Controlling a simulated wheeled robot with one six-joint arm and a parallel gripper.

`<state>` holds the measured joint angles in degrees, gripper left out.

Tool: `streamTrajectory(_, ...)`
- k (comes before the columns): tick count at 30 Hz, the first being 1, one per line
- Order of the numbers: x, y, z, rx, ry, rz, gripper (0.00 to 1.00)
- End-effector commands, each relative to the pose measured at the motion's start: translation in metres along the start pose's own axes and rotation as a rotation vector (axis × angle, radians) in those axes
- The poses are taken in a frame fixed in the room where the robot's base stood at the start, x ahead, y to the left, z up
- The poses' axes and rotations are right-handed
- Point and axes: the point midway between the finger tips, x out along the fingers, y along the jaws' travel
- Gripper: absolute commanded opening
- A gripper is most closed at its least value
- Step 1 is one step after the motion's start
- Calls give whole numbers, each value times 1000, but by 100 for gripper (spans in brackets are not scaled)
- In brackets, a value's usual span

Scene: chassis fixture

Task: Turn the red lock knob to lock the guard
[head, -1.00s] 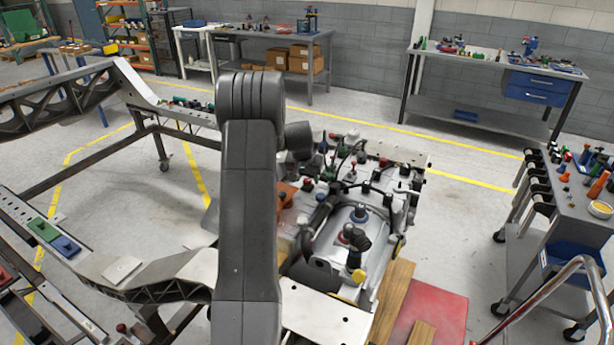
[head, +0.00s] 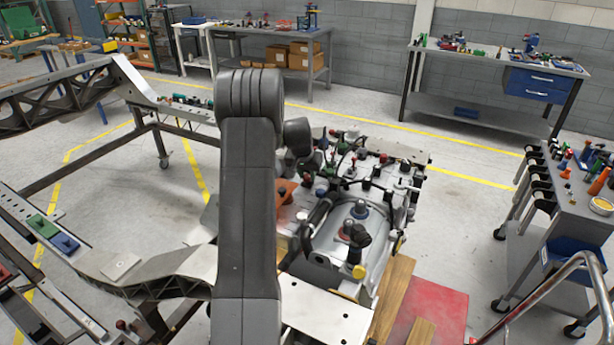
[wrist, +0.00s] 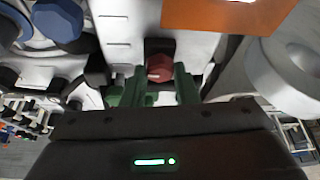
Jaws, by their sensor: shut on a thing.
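In the wrist view the red lock knob (wrist: 159,68) sits at the centre, a small faceted red piece on a dark mount. My gripper (wrist: 159,83) has its two green fingers on either side of the knob, shut on it. A flat orange panel (wrist: 222,14) lies just beyond the knob at upper right. The orange panel shows there as a small patch (head: 286,190) beside my arm, on the chassis fixture (head: 385,205).
The fixture carries several coloured knobs, hoses and a round cover. A blue knob (wrist: 58,18) stands at upper left in the wrist view, and a pale cylindrical part (wrist: 290,75) at right. A tool cart (head: 585,205) stands far right. The floor behind the fixture is clear.

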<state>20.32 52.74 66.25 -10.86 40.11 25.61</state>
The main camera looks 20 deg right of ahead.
Motion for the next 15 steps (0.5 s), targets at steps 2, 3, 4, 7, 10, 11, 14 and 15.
streamTrajectory(2, 4, -1, 1, 35, 2, 15, 4)
streamTrajectory(3, 5, -1, 2, 57, 2, 25, 4)
streamTrajectory(4, 5, -1, 2, 77, 2, 33, 4)
streamTrajectory(7, 5, -2, 1, 150, 4, 62, 4)
streamTrajectory(10, 6, -3, 2, 235, 3, 97, 4)
streamTrajectory(11, 5, -3, 1, 262, 4, 108, 4)
streamTrajectory(14, 5, -3, 1, 349, 3, 145, 4)
streamTrajectory(15, 4, -4, 0, 385, 4, 160, 4)
